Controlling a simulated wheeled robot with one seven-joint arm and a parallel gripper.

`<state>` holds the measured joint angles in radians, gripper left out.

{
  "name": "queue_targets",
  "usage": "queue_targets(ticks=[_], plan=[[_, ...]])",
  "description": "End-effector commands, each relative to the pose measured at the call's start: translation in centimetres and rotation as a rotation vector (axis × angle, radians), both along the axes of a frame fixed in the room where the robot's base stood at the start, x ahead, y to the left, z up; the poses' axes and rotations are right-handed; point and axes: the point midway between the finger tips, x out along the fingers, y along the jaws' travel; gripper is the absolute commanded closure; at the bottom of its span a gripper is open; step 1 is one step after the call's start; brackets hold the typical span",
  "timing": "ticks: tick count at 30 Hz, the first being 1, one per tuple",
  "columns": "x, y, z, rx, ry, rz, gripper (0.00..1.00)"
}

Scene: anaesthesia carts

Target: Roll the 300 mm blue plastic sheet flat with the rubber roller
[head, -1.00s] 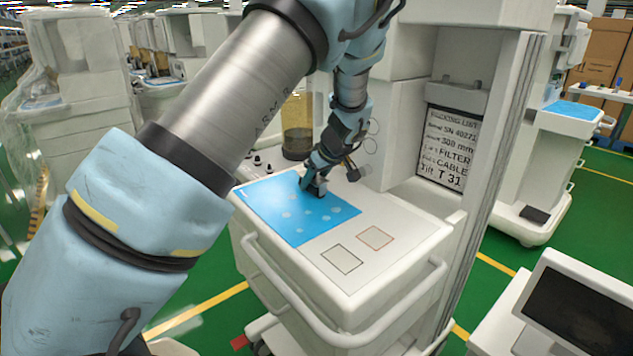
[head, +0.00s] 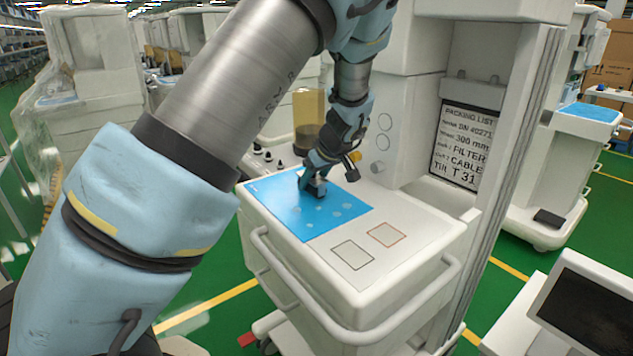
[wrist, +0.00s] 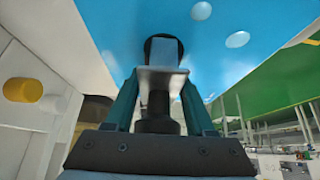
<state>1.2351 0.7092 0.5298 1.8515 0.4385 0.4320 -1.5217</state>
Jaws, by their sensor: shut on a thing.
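The blue plastic sheet (head: 290,215) lies on the left part of the white cart top, with several pale round spots on it. In the wrist view the sheet (wrist: 262,22) fills the upper part, and pale spots show near its right side. My gripper (head: 314,186) is over the far part of the sheet, pointing down. In the wrist view its two teal fingers (wrist: 160,104) are shut on the roller (wrist: 161,76), a grey and black tool. The roller's black end appears against or very close to the sheet; contact is hard to confirm.
The cart top (head: 420,222) has two empty outlined squares right of the sheet. A packing list (head: 461,146) hangs on the cart's back. Black knobs (head: 268,156) and an amber canister (head: 308,115) stand behind the sheet. A rail (head: 385,325) runs along the cart's front.

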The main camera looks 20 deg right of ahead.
Motion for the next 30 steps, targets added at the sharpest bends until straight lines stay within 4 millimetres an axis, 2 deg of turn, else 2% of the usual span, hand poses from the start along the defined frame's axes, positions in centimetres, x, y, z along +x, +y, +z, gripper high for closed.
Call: queue_targets(ticks=[30], plan=[[-1.1,3.7,0.0,0.003,0.002,0.002,0.97]])
